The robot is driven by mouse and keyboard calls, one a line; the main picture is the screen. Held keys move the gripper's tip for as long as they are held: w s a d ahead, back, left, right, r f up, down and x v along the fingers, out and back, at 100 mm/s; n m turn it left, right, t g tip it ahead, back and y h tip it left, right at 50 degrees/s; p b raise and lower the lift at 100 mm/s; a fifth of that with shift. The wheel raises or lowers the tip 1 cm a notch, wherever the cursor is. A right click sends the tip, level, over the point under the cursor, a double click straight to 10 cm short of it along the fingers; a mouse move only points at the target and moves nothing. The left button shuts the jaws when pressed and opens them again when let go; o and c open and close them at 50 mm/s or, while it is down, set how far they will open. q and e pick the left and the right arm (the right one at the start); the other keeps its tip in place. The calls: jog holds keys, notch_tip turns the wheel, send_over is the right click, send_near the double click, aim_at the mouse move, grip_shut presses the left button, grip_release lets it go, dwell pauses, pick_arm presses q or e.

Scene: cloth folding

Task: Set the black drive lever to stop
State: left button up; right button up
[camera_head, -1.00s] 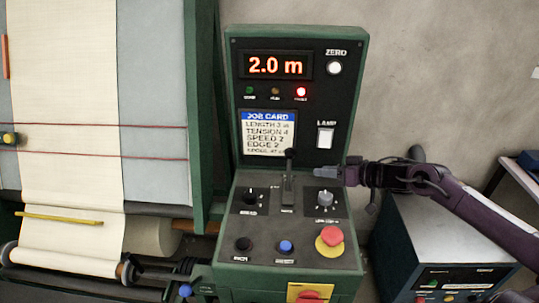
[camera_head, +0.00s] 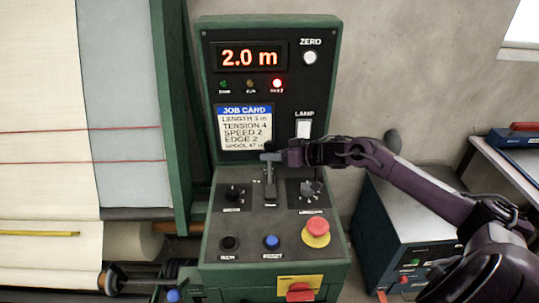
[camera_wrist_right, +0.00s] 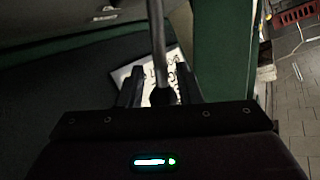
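The black drive lever (camera_head: 270,187) stands in its slot at the middle of the green console's sloped panel. In the right wrist view the lever's grey shaft (camera_wrist_right: 157,40) and dark knob (camera_wrist_right: 161,97) lie between the two fingers of my right gripper (camera_wrist_right: 160,82). The fingers are apart, with gaps showing on both sides of the knob. The labels beside the lever are too small to read. My left gripper is not in view.
The display (camera_head: 250,57) reads 2.0 m and a red light (camera_head: 277,84) is lit. A job card (camera_head: 244,128) is behind the lever. Dark knobs flank the lever; a blue button (camera_head: 271,242) and a red mushroom button (camera_head: 317,227) sit below. A cloth machine stands left.

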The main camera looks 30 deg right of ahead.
jog(key=shift+x, duration=0.75)
grip_shut()
